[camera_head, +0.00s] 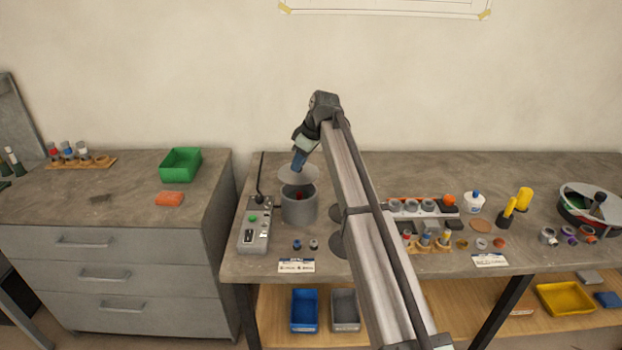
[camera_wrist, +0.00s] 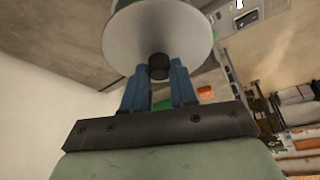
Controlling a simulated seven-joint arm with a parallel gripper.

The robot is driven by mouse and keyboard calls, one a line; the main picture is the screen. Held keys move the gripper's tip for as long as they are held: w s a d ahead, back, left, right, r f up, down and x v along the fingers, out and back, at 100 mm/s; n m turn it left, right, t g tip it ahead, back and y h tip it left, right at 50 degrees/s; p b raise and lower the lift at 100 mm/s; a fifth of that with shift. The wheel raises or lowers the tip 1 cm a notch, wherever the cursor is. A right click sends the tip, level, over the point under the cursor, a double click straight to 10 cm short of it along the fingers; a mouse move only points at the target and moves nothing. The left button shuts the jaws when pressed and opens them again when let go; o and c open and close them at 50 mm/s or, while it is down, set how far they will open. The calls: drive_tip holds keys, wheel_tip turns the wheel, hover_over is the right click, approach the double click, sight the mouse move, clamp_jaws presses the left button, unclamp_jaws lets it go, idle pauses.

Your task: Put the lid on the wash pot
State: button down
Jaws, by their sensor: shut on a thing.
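The wash pot (camera_head: 299,211) is a grey cylinder standing on the bench, with something dark and red showing inside its mouth. The lid (camera_head: 298,177) is a light grey disc above the pot, tilted in the head view and apart from the rim at the front. My gripper (camera_head: 297,166) is over the pot, with its blue fingers shut on the lid's dark knob. In the wrist view my gripper (camera_wrist: 159,75) holds the knob between both fingertips, and the lid (camera_wrist: 160,32) hides most of what lies beyond it.
A grey control box (camera_head: 255,226) with a green button and a lever stands close left of the pot. Two small caps (camera_head: 305,245) lie in front. My arm crosses the bench to the pot's right. Racks of vials (camera_head: 428,241) and a white bottle (camera_head: 474,202) stand further right.

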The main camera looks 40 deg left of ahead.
sight(303, 172)
drive_tip(key=shift+w+a+r+m, duration=0.1)
drive_tip(key=shift+w+a+m, duration=0.2)
drive_tip(key=shift+f, duration=0.2)
drive_tip(key=shift+f, duration=2.3)
drive_tip(key=shift+f, duration=0.25)
drive_tip(key=shift+f, duration=0.35)
drive_tip(key=shift+f, duration=0.25)
